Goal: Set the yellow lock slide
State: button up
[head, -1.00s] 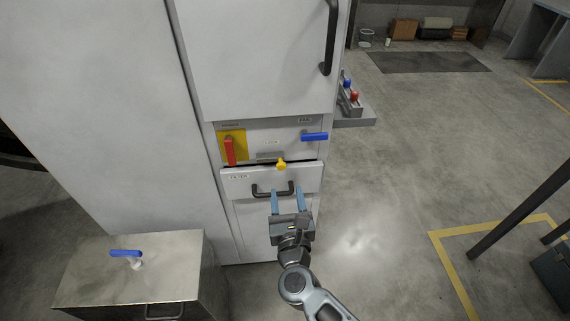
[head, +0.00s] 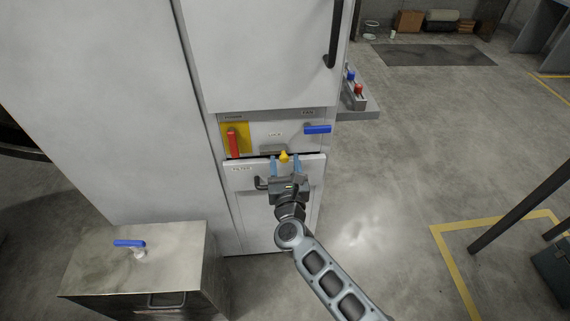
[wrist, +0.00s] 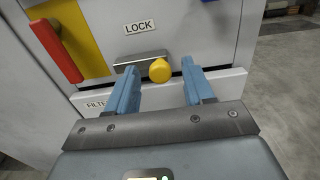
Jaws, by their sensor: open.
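The yellow lock slide (head: 284,156) is a small yellow knob at the right end of a grey metal bar (head: 272,150) under the LOCK label. It also shows in the wrist view (wrist: 160,70), with the bar (wrist: 140,61) to its left. My gripper (head: 285,162) is open, with its blue fingers pointing at the panel. In the wrist view the fingers (wrist: 159,74) stand on either side of the knob, with gaps to both sides. I cannot tell whether the fingertips reach past the knob in depth.
A red handle (head: 233,142) on a yellow plate is left of the lock; a blue handle (head: 317,129) is to the right. The filter drawer (head: 240,182) with a dark handle is just below. A metal box (head: 85,275) with a blue valve stands lower left.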

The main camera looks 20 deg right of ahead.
aim_at(263, 153)
grip_shut()
dwell(0.3)
jog(key=a, duration=0.1)
jog(key=w+a+b, duration=0.1)
jog(key=a, duration=0.1)
jog(key=a+b, duration=0.1)
jog(key=a, duration=0.1)
jog(key=shift+w+f, duration=0.1)
jog(key=shift+w, duration=0.15)
jog(key=shift+a, duration=0.15)
grip_release()
jog(key=v, duration=0.7)
jog(key=shift+s, duration=0.3)
